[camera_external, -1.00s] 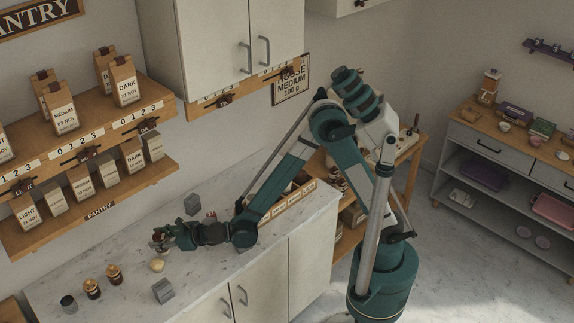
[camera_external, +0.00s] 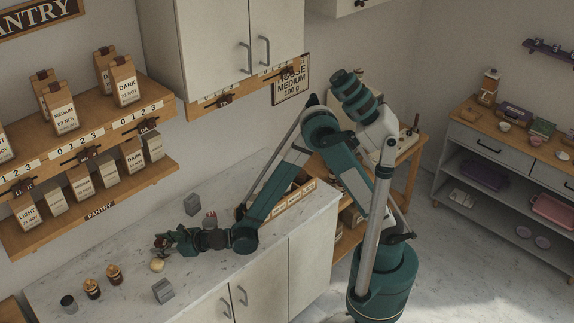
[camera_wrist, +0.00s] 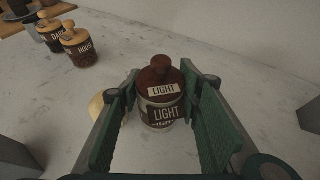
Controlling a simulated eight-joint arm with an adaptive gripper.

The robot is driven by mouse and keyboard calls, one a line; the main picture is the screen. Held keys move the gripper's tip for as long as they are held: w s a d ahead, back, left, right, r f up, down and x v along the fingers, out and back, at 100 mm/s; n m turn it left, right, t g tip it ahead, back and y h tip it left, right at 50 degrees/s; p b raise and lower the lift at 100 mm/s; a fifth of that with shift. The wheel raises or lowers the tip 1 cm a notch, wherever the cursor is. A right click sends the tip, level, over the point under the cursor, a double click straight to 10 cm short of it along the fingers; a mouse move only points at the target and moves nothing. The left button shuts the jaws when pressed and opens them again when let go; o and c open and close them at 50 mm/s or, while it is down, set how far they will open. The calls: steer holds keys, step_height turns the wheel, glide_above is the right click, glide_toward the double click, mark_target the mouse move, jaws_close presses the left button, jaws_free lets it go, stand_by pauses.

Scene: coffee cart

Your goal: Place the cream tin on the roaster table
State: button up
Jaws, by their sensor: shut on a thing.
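My gripper (camera_wrist: 163,105) is shut on a glass jar (camera_wrist: 160,112) with a dark red-brown knobbed lid and LIGHT labels. In the external view my gripper (camera_external: 163,243) is over the marble counter. A small round cream-coloured thing (camera_external: 157,265) is on the counter beside it. In the wrist view this cream thing (camera_wrist: 97,108) is partly hidden behind the left finger. I cannot tell whether it is the cream tin. A wooden table (camera_external: 400,150) stands behind my arm; I cannot tell whether it is the roaster table.
Two jars with wooden lids, DARK (camera_wrist: 50,35) and HOUSE (camera_wrist: 80,45), stand near a dark cup (camera_external: 68,303). Grey blocks (camera_external: 162,290) (camera_external: 192,204) stand on the counter (camera_external: 120,250). Shelves of coffee bags (camera_external: 90,125) hang above. A sideboard (camera_external: 500,145) stands far right.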

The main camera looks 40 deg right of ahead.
steer(key=shift+f, duration=0.2)
steer(key=o, duration=1.1)
steer(key=shift+r, duration=0.1)
steer(key=shift+r, duration=0.1)
steer(key=shift+r, duration=0.1)
steer(key=p+v, duration=0.1)
steer(key=v, duration=1.1)
steer(key=c, duration=0.3)
